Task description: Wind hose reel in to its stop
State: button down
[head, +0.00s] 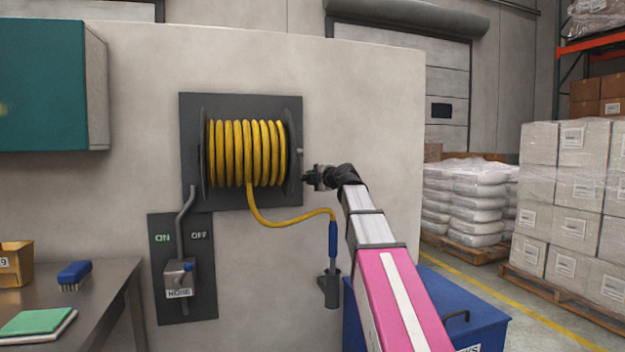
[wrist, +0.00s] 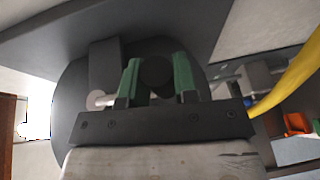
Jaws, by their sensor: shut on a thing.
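The hose reel (head: 202,160) is mounted on a dark wall plate (head: 240,102), with the yellow hose (head: 248,150) wound in several turns. A length of hose hangs from it and loops right to a blue nozzle (head: 332,240) in a dark holder (head: 329,288). My gripper (head: 310,178) is at the reel's right side. In the wrist view, my gripper's green fingers (wrist: 156,80) are shut on a dark round knob (wrist: 156,72) in front of the reel's dark disc (wrist: 70,85). A dark bar (wrist: 104,65) is beside the left finger. The knob is hidden in the head view.
A workbench (head: 95,290) with a brush is at left. A blue chest (head: 465,300) stands under my arm. A teal cabinet (head: 42,85) hangs upper left.

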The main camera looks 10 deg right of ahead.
jog(key=shift+f, duration=0.15)
jog(key=c, duration=0.9)
grip_release()
jog(key=v, duration=1)
jog(key=shift+s+d, duration=0.25)
jog(key=shift+s, duration=0.05)
